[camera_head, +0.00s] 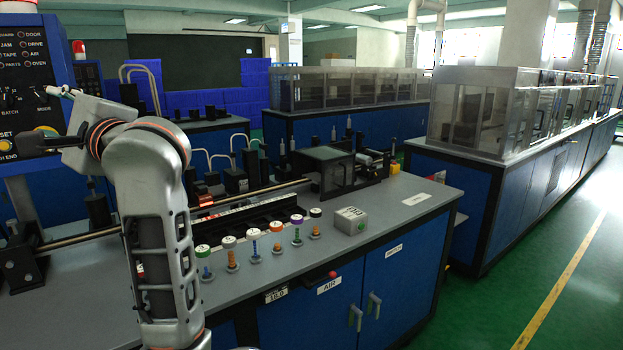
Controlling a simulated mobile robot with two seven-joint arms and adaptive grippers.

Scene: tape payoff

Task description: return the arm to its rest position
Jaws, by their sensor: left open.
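My left arm (155,220) rises from the bottom left of the head view and bends left at its top. My left gripper (58,117) points left in front of the blue control panel (30,75). Its jaws are open, with nothing visible between them. The arm hides part of the workbench behind it. I cannot tell whether the gripper touches the panel. My right gripper is not in view.
A grey-topped bench (400,205) with blue doors carries a long metal rod (255,192), several capped coloured spools or knobs (275,240) and a grey box (350,220). Glass-covered machines (500,110) stand behind. The green floor (560,300) at right is clear.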

